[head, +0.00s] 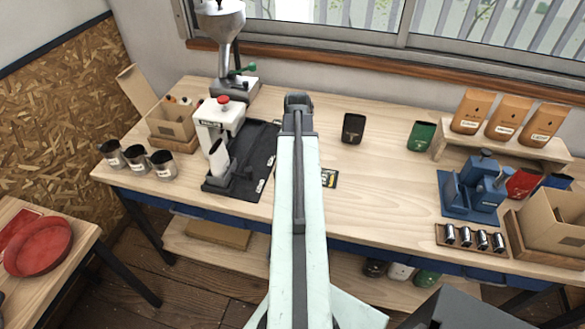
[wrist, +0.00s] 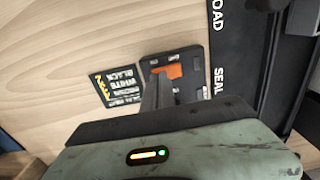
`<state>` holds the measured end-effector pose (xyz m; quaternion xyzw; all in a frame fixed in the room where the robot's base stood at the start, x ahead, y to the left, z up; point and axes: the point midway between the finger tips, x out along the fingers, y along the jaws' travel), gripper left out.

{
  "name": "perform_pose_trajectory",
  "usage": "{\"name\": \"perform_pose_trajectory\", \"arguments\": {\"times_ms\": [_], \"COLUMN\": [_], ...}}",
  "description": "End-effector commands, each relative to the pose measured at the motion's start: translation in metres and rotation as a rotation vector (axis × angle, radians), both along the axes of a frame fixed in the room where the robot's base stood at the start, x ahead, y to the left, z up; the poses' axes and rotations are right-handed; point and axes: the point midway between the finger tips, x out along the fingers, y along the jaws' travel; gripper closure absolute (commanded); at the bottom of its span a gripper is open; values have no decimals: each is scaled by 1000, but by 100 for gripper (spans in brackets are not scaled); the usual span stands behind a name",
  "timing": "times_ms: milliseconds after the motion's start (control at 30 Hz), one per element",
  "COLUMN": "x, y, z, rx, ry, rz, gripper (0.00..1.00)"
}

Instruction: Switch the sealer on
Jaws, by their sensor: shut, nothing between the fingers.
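The sealer (head: 220,125) is a white machine with a red knob on top, standing on a black mat on the bench, left of my arm in the head view. In the wrist view an orange rocker switch (wrist: 172,71) sits in a black plate (wrist: 191,89) on the wood, beside the mat lettered SEAL. My gripper (wrist: 158,78) is shut and empty, its fingertips over or against the left part of the orange rocker. I cannot tell whether they touch it. The fingers partly cover the switch plate. In the head view my arm hides the switch and gripper.
A dark label card with yellow print (wrist: 119,87) lies beside the switch plate. The black mat (head: 262,150) lies left of my arm. Black (head: 353,128) and green (head: 421,136) pouches stand to the right, with a blue device (head: 475,185) farther right. Bench between is clear.

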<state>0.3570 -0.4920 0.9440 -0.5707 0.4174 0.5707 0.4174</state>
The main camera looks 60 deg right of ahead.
Motion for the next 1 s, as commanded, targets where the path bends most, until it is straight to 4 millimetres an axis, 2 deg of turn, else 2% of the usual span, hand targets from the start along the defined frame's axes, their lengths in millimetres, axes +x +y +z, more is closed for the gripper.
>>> {"name": "perform_pose_trajectory", "arguments": {"times_ms": [633, 767, 1000], "x": [0, 0, 0], "y": [0, 0, 0], "z": [-8, -1, 23], "rx": [0, 0, 0], "ry": [0, 0, 0], "rz": [0, 0, 0], "gripper": [100, 100, 100]}}
